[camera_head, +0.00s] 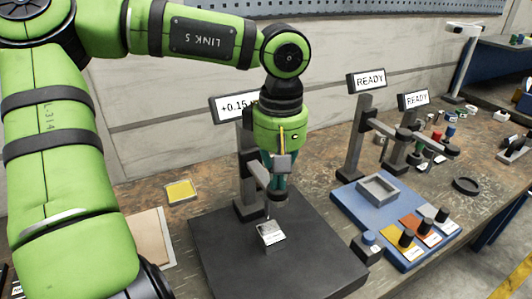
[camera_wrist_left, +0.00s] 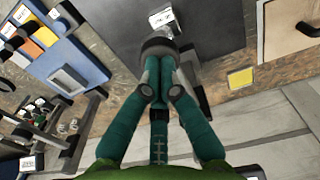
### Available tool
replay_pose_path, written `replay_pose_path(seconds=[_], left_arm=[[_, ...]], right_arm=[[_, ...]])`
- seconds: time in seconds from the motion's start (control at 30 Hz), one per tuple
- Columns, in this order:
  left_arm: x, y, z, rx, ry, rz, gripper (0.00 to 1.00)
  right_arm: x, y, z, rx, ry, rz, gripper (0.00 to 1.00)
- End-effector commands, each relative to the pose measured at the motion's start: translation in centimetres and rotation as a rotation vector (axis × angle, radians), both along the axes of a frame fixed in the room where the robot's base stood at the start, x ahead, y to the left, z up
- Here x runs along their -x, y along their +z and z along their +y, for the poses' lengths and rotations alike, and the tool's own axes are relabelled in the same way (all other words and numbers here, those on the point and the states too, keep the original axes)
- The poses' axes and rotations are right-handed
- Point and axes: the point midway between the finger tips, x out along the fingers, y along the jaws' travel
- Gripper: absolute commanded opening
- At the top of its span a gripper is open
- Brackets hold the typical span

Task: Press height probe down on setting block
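My left gripper (camera_head: 279,192) points downward over the dark plate (camera_head: 325,258), beside the column of the height gauge stand (camera_head: 243,175). In the left wrist view its teal fingers (camera_wrist_left: 158,88) are drawn together at a dark round knob (camera_wrist_left: 158,47), which appears to be the height probe's head. The small silver setting block (camera_head: 271,239) stands on the plate just below; its labelled face (camera_wrist_left: 162,18) also shows in the wrist view. The thin probe tip appears close above the block; contact is unclear. The gauge display (camera_head: 232,107) reads about +0.15, partly hidden by my arm.
Two stands with READY displays (camera_head: 367,81) (camera_head: 413,99) stand to the right. A blue board (camera_head: 352,208) with a grey tray (camera_head: 379,189) and several coloured tiles with black knobs lies beside the plate. A yellow pad (camera_head: 181,191) lies left.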

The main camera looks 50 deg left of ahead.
Motion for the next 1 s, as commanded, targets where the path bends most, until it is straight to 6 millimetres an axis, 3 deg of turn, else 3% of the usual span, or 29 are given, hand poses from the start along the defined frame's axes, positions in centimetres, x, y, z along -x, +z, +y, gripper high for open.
replay_pose_path(seconds=[0.5, 0.83, 1.0], left_arm=[[0.0, 4.3, 0.0, 0.0, -0.001, -0.001, 0.0], [0.0, 4.3, 0.0, 0.0, 0.0, -0.002, 0.0], [-0.1, 5.8, 0.0, -0.001, 0.001, -0.005, 0.0]], right_arm=[[0.0, 3.5, 0.0, 0.0, 0.0, 0.0, 0.89], [0.0, 3.4, -0.1, 0.0, 0.0, 0.0, 0.89], [0.0, 3.4, -0.1, 0.001, 0.001, 0.0, 0.89]])
